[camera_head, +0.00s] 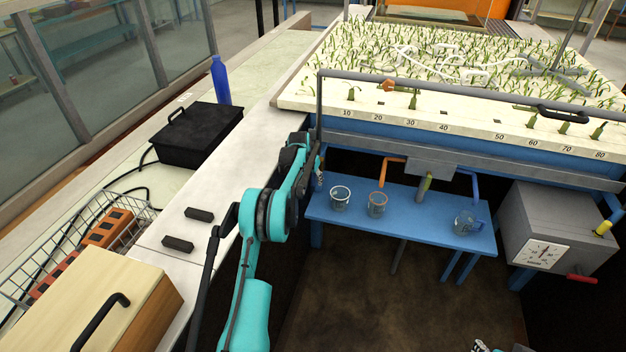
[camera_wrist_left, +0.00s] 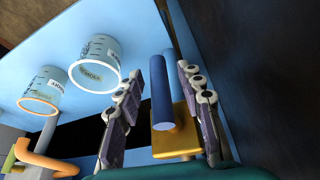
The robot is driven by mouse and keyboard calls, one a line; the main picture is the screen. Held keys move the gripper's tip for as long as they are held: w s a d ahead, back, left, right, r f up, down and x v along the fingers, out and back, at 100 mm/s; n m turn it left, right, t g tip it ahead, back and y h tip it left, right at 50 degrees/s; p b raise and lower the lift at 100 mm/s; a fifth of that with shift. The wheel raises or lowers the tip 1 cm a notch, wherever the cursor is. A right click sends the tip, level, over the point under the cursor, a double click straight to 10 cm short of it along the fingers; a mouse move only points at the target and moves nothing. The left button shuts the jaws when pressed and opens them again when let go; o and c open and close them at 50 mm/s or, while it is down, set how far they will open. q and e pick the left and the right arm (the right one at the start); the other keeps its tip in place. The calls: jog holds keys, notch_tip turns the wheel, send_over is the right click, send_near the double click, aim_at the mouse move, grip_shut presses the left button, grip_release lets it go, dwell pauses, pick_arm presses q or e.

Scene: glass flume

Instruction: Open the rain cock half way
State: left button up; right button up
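In the left wrist view a cock with a blue cylindrical handle (camera_wrist_left: 162,88) and a brass-yellow body (camera_wrist_left: 178,143) sits between the fingers of my left gripper (camera_wrist_left: 164,112). No label shows that it is the rain cock. The fingers are open, one on each side of the handle, with a gap visible on both sides. In the head view my left gripper (camera_head: 317,168) is beside the grey upright pipe (camera_head: 319,108) at the flume's left corner; the cock is mostly hidden there. A small part of my right gripper (camera_head: 480,346) seems to show at the bottom edge.
A blue bench (camera_head: 345,222) below the flume carries a clear beaker (camera_head: 340,198), an orange-rimmed beaker (camera_head: 377,204) and a blue-handled jug (camera_head: 464,223). A grey box with a dial (camera_head: 543,252) stands right. A black case (camera_head: 200,135) and blue bottle (camera_head: 221,82) are left.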

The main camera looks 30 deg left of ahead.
pick_arm(q)
grip_shut()
jog(key=shift+d+h, duration=0.2)
jog(key=shift+h, duration=0.5)
grip_release()
jog(key=shift+r, duration=0.15)
notch_tip(320, 180, up, 10)
jog(key=shift+f, duration=0.1)
